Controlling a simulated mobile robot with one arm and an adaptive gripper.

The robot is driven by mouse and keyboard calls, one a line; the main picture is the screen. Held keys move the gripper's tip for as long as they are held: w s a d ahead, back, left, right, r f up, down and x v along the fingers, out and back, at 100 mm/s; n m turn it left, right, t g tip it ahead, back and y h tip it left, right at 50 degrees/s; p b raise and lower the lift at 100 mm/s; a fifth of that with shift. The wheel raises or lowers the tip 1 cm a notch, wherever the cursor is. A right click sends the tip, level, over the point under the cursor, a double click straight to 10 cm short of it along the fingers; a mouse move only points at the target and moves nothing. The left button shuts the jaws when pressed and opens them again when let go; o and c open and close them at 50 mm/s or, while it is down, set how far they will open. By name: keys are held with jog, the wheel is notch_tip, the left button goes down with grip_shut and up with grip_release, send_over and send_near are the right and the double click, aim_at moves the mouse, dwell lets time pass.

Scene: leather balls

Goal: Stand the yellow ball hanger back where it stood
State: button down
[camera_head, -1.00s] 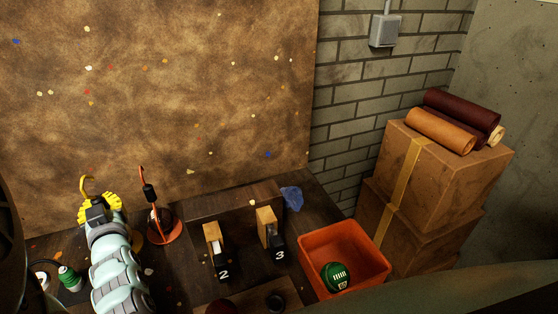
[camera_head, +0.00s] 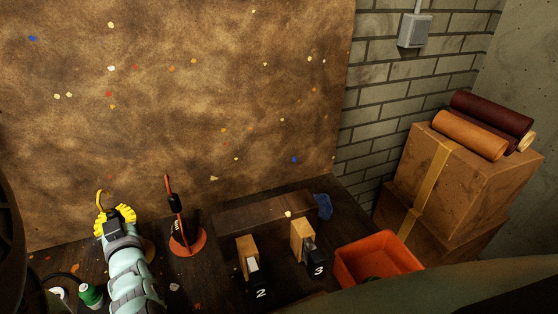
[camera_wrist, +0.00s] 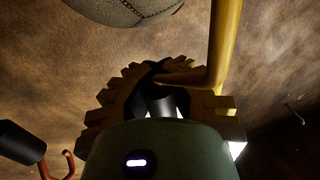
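The yellow ball hanger (camera_head: 103,195) shows as a curved hook above my gripper (camera_head: 117,216) at the left of the head view. In the wrist view its yellow rod (camera_wrist: 225,45) comes down and bends in between the toothed fingers of my gripper (camera_wrist: 160,78), which looks shut on it. A stitched greyish ball (camera_wrist: 125,8) is at the top edge of the wrist view, beside the rod. My arm hides most of the hanger's lower part.
An orange hanger (camera_head: 187,243) with a black knob stands just right of my gripper. Farther right are wooden blocks on stands marked 2 (camera_head: 247,257) and 3 (camera_head: 303,240), a blue scrap (camera_head: 323,206) and an orange bin (camera_head: 378,258). A green spool (camera_head: 91,295) is at lower left.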

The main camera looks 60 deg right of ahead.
jog(key=c, duration=1.1)
grip_release()
jog(key=shift+c, duration=0.2)
